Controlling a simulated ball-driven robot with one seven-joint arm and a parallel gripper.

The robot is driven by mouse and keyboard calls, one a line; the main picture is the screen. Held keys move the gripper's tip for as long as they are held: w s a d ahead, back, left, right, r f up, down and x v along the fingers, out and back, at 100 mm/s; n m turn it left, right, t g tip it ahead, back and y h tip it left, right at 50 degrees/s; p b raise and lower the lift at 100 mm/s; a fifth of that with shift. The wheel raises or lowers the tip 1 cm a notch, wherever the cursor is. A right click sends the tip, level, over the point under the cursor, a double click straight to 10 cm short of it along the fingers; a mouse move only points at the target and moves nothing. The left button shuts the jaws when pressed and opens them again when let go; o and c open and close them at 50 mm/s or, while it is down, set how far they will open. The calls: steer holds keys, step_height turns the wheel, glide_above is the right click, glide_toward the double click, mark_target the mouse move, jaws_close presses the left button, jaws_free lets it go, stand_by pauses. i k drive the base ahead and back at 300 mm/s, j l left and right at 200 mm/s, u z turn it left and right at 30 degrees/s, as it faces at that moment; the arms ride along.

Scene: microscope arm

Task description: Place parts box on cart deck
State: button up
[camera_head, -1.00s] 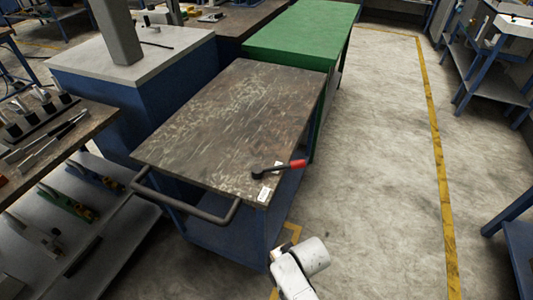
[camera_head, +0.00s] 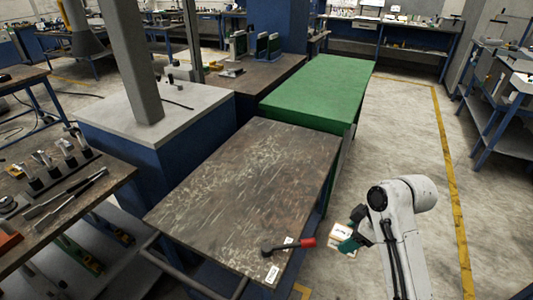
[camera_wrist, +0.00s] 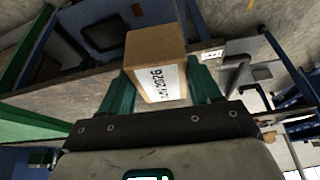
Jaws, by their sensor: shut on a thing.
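The parts box (camera_wrist: 155,52) is a small brown carton with a white printed label. It is between the teal fingers of my gripper (camera_wrist: 160,88) in the wrist view. In the head view the parts box (camera_head: 340,231) shows small and partly hidden at my gripper (camera_head: 352,230), to the right of the cart. The cart deck (camera_head: 245,185) is a worn dark brown top. In the picture, my gripper and the box appear just beyond its right edge, over the floor. The exact height over the deck cannot be told.
The rest of the deck is bare. A green-topped table (camera_head: 320,92) adjoins the far end. A grey-topped blue cabinet (camera_head: 165,115) stands left.

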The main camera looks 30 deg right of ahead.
mark_target(281, 162)
steer(key=i, duration=1.25)
